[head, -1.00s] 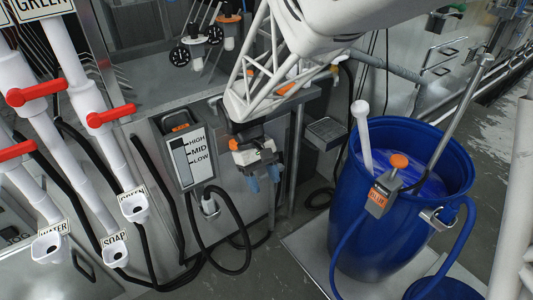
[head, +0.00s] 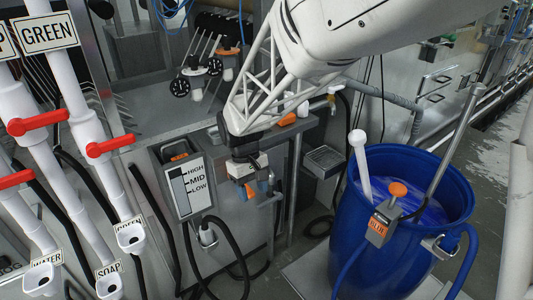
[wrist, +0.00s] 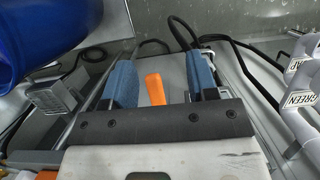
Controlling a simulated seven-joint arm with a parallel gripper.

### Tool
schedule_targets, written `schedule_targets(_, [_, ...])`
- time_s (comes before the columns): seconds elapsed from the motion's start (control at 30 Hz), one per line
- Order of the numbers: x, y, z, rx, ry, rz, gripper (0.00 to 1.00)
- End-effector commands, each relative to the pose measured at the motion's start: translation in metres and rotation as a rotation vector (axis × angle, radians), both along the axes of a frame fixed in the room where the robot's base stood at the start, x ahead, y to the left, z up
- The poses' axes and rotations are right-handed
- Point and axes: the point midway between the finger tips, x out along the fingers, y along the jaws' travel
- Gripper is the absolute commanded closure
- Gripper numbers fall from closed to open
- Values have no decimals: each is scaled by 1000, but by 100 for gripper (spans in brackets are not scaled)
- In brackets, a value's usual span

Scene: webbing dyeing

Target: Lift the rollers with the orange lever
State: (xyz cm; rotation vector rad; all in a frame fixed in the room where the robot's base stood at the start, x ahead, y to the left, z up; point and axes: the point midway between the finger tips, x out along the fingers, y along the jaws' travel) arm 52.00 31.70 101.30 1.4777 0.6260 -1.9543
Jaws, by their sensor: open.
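An orange lever (wrist: 155,88) shows in the wrist view, upright between the two blue fingers of my gripper (wrist: 163,78). I cannot tell how deep it sits between them, and a gap shows on both sides. In the head view my gripper (head: 258,188) points down in front of the machine's metal front, right of the HIGH/MID/LOW panel (head: 188,187). It is open and holds nothing I can see. In the head view the gripper hides most of the area at its fingertips. The rollers cannot be made out clearly.
A blue barrel (head: 350,250) with a white stick and a control box (head: 381,226) with an orange knob stands at the right. White pipes with red valve handles (head: 110,146) stand at the left. Black hoses (head: 243,255) hang below the panel. A small metal tray (head: 325,160) is right of the gripper.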

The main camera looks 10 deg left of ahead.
Motion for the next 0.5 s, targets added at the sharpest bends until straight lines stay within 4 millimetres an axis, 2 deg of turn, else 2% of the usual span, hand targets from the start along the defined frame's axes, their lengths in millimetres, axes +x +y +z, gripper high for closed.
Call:
schedule_targets(0.1, [33, 18, 11, 90, -95, -2, 47])
schedule_targets(0.2, [54, 30, 19, 147, -157, -4, 47])
schedule_targets(0.33, [67, 37, 25, 180, -197, -2, 47])
schedule_targets(0.5, [68, 38, 26, 185, -201, -2, 47])
